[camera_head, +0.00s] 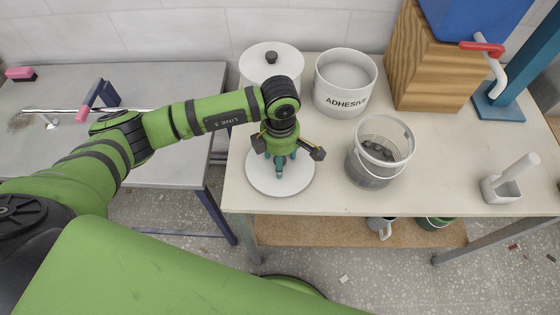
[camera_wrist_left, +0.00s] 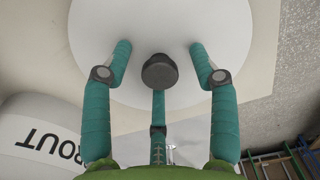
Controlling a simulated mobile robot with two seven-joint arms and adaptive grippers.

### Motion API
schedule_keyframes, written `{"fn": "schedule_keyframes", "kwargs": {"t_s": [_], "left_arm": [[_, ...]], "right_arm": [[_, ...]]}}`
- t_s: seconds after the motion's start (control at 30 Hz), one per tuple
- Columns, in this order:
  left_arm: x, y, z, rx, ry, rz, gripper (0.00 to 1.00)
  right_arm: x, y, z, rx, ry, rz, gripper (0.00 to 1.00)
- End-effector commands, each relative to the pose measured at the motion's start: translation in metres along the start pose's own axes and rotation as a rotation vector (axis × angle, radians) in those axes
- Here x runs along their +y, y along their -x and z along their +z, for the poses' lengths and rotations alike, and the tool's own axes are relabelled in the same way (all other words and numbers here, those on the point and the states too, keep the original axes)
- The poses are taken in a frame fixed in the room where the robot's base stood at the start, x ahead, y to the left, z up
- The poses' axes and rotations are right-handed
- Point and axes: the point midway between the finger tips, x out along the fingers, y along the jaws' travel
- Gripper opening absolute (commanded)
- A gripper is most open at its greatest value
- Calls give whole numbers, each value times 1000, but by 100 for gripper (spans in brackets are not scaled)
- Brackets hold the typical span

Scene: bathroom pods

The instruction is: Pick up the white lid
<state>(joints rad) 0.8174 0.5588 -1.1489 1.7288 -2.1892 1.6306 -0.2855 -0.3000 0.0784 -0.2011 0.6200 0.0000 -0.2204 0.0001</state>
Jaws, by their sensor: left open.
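The white lid (camera_head: 261,184) is a round disc lying flat on the pale table near its front left. My left gripper (camera_head: 280,168) is above it, pointing down, its teal fingers spread. In the left wrist view the lid (camera_wrist_left: 150,25) fills the upper middle, with a dark round knob (camera_wrist_left: 160,72) at its centre. The open fingers of my left gripper (camera_wrist_left: 159,55) stand on either side of the knob, apart from it. The gripper hides the knob in the head view. My right gripper is not in view.
A white bucket with a black-knobbed lid (camera_head: 262,62) stands behind the gripper. An open ADHESIVE tub (camera_head: 340,101) and a clear bucket with dark contents (camera_head: 378,155) are to the right. A wooden block (camera_head: 425,65) stands at the back.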

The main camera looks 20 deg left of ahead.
Motion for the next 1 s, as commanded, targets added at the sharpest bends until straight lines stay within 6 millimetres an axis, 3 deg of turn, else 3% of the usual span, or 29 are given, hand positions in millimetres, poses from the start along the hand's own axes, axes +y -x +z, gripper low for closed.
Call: {"fn": "schedule_keyframes", "kwargs": {"t_s": [0.07, 0.2, 0.23, 0.63, 1.0], "left_arm": [[0, 0, 0, 0, 0, 0, 60], [0, 0, 0, -1, 0, 0, 4], [0, 0, 0, 0, 0, -1, 0], [1, 6, 0, -2, 1, 1, 0], [1, 73, 1, -3, -1, 5, 0]], "right_arm": [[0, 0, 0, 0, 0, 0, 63], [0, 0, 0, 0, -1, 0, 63], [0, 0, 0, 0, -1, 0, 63], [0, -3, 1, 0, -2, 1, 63], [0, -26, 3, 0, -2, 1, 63]]}}
